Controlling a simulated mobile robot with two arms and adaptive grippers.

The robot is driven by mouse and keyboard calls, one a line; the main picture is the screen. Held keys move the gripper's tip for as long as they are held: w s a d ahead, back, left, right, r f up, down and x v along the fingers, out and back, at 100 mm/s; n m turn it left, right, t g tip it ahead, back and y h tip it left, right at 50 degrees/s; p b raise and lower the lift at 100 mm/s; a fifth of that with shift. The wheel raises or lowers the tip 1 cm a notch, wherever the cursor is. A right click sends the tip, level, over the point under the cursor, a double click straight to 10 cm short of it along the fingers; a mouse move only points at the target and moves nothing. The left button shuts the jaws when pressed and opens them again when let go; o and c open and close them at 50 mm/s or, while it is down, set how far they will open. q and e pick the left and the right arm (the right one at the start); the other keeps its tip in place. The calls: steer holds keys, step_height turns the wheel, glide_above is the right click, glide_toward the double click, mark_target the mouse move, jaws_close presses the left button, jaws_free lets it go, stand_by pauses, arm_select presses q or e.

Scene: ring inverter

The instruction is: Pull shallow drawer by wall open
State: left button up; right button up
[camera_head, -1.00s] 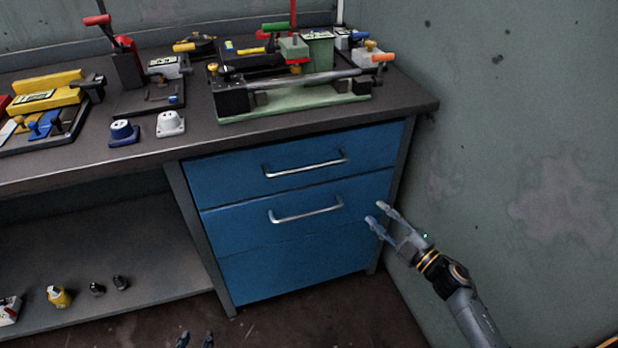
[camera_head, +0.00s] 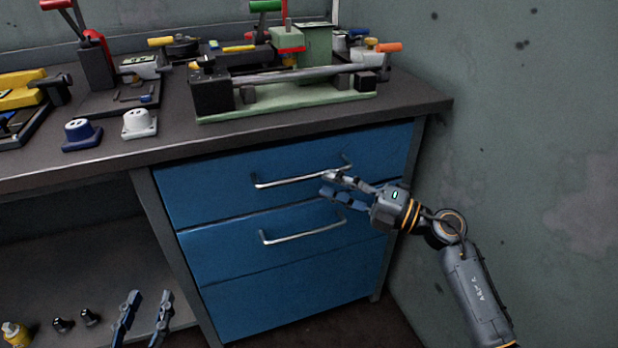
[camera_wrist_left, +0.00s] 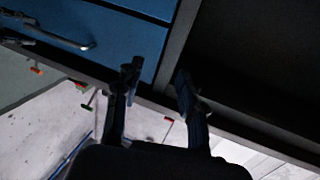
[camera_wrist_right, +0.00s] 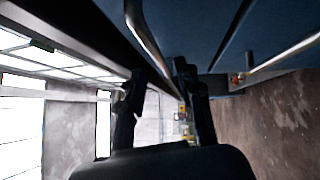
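The shallow drawer (camera_head: 215,185) is the blue top one under the bench, by the wall. It looks shut, with a silver bar handle (camera_head: 290,181) across its front. My right gripper (camera_head: 326,186) is open, its fingers pointing left just below the right end of that handle. In the right wrist view a bar handle (camera_wrist_right: 146,38) runs down towards the gap between the open fingers (camera_wrist_right: 160,78); I cannot tell whether they touch it. My left gripper (camera_head: 150,297) is open and empty, low in front of the shelf.
Below are a second blue drawer (camera_head: 225,240) with its own handle (camera_head: 300,232) and a plain blue bottom panel (camera_head: 290,295). The grey wall (camera_head: 540,130) is close on the right, beside my right arm. Fixtures and tools crowd the bench top (camera_head: 200,140).

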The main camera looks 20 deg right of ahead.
mark_target(309, 176)
arm_select(q)
steer(key=r, duration=0.1)
steer(key=r+t, duration=0.1)
steer(key=shift+w+d+r+h, duration=0.1)
steer(key=shift+d+r+h, duration=0.1)
steer(key=shift+r+h, duration=0.1)
arm_select(e)
steer(key=x, duration=0.6)
jaws_close()
